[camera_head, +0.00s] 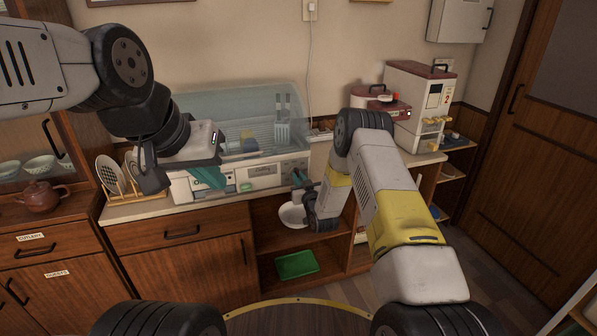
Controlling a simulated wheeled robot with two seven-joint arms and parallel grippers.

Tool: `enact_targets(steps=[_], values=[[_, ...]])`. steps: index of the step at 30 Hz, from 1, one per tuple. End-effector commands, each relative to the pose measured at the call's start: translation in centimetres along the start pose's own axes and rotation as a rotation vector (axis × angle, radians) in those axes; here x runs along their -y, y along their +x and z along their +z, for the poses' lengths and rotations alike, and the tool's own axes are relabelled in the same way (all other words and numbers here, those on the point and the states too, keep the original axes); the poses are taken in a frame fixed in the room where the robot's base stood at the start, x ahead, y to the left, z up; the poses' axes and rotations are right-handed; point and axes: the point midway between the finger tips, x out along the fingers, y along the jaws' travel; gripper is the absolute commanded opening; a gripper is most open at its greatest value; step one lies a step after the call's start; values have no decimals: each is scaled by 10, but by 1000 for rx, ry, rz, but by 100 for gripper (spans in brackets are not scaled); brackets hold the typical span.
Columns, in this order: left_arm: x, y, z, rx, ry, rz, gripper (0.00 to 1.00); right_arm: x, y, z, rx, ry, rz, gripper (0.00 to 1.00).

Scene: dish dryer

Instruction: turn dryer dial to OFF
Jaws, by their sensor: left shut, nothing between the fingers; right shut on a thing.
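The dish dryer (180,191) stands on the counter, a white base with a clear, bluish cover. Its front panel carries a label and small controls. My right gripper (298,178) is at the right end of this panel, its teal fingers shut on the dial. The dial itself is hidden by the fingers, so its setting cannot be read. My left gripper (208,178) is shut and empty in front of the left part of the dryer, hiding some of its front.
A plate rack (117,181) stands left of the dryer. A red and white dispenser (418,88) stands on the counter at right. A teapot (42,196) is at far left. Below the counter, a white bowl (291,215) and green tray (296,264) sit on open shelves.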

Motion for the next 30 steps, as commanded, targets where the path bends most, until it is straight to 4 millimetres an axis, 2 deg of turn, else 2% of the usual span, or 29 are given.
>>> enact_targets(steps=[16,17,19,20,30], values=[[0,0,0,0,0,0,0,0,-1,2,5,-24,0,0],[0,0,0,0,0,0,0,0,-1,2,5,-24,0,19],[0,0,0,0,0,0,0,0,-1,2,5,-24,0,32],[0,0,0,0,0,0,0,0,-1,2,4,-23,0,35],[0,0,0,0,0,0,0,0,-3,1,2,-22,0,35]])
